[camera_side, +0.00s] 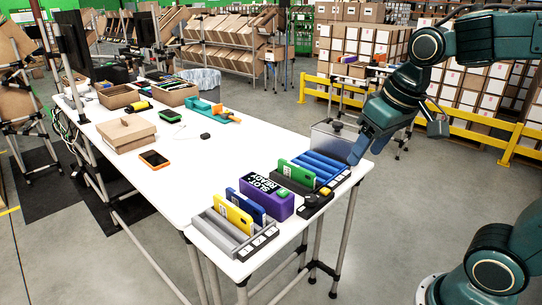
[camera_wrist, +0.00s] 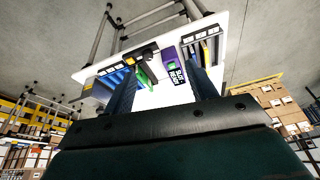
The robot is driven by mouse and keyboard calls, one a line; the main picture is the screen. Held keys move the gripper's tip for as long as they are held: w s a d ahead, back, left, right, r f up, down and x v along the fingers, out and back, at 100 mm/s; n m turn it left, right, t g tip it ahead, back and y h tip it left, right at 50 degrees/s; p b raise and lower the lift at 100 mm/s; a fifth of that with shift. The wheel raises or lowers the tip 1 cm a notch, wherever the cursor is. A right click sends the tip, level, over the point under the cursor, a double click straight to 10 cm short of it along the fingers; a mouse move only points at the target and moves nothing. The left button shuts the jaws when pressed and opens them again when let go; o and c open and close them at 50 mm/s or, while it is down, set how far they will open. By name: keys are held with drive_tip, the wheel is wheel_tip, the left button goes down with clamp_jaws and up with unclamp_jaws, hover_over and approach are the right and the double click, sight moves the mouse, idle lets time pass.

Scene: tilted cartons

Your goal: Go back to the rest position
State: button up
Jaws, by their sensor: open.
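My gripper (camera_side: 358,152) is at the right edge of the white table, above or beside the far end of the blue slotted rack (camera_side: 325,166); the exact gap cannot be told. In the wrist view its two dark blue fingers (camera_wrist: 165,84) stand wide apart with nothing held between them. A purple box (camera_side: 280,208) marked "SLOT READY" stands between the racks and shows in the wrist view (camera_wrist: 178,73). A green carton (camera_side: 297,173) leans in the dark holder beside the blue rack. A yellow carton (camera_side: 233,217) and a blue carton (camera_side: 251,208) lean at the grey rack (camera_side: 214,232).
A clear bin (camera_side: 325,139) stands behind the blue rack. Further back on the table (camera_side: 185,185) are an orange-edged device (camera_side: 154,159), a cardboard box (camera_side: 126,132) and tools. A yellow rail (camera_side: 468,125) and stacked cartons stand behind my arm. The table's left front is clear.

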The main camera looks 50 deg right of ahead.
drive_tip(key=s+a+f+n+t, duration=0.1)
drive_tip(key=s, duration=0.6)
drive_tip(key=shift+s+a+f+n+t, duration=0.15)
drive_tip(key=shift+s+a+n+t, duration=0.15)
drive_tip(key=shift+s+a+n, duration=0.1)
drive_tip(key=shift+w, duration=0.1)
drive_tip(key=shift+c, duration=0.3)
